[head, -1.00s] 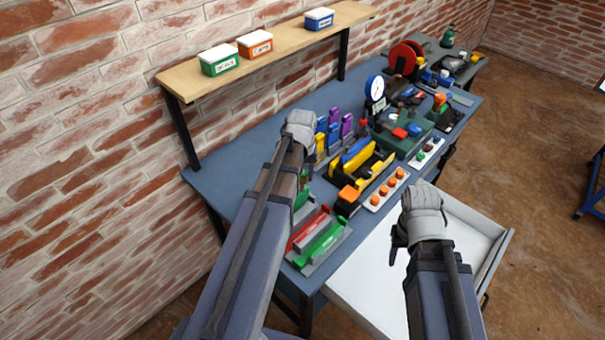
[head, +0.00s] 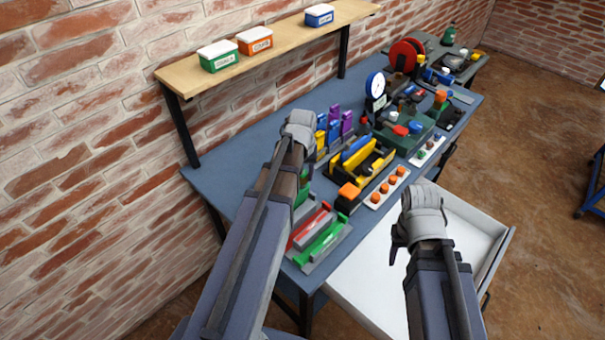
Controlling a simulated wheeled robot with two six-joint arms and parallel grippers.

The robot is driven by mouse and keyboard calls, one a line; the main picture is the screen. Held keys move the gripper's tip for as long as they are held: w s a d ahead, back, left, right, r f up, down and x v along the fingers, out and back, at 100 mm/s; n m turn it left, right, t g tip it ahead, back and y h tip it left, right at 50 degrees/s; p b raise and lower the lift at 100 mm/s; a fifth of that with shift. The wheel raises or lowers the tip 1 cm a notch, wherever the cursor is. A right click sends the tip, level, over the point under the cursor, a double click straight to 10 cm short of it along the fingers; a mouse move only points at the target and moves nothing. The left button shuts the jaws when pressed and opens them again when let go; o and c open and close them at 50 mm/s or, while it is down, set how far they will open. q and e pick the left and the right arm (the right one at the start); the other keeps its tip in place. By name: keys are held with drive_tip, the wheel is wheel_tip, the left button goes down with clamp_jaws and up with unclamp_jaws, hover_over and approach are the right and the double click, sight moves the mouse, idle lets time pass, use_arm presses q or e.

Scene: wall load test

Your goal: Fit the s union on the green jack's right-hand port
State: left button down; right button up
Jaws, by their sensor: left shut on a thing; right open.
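My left gripper (head: 299,128) is over the bench's left part, near a rack of upright blue, yellow and purple pieces (head: 334,128). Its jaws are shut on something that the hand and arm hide. My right gripper (head: 396,250) is open above the white drawer. A dark green body (head: 408,140) with red and blue parts on it sits mid-bench, near a white dial gauge (head: 375,86). A small green bottle-shaped thing (head: 448,36) stands on the far table. I cannot tell which is the green jack. I cannot make out the s union or the ports.
An open white drawer (head: 365,270) juts from the blue bench (head: 235,170). A yellow tool carrier (head: 372,165), a white strip of orange caps (head: 376,197) and red and green trays (head: 325,240) crowd the bench. A wooden shelf (head: 290,38) with three boxes hangs above.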

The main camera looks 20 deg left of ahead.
use_arm(q)
drive_tip(key=shift+f+b, duration=0.6)
drive_tip(key=shift+f, duration=0.1)
drive_tip(key=shift+f, duration=0.1)
unclamp_jaws()
idle(0.4)
drive_tip(key=shift+r, duration=0.2)
wheel_tip(320, 180, up, 8)
drive_tip(key=p, duration=0.8)
drive_tip(key=shift+f, duration=0.1)
idle(0.3)
drive_tip(key=shift+f, duration=0.1)
idle(0.7)
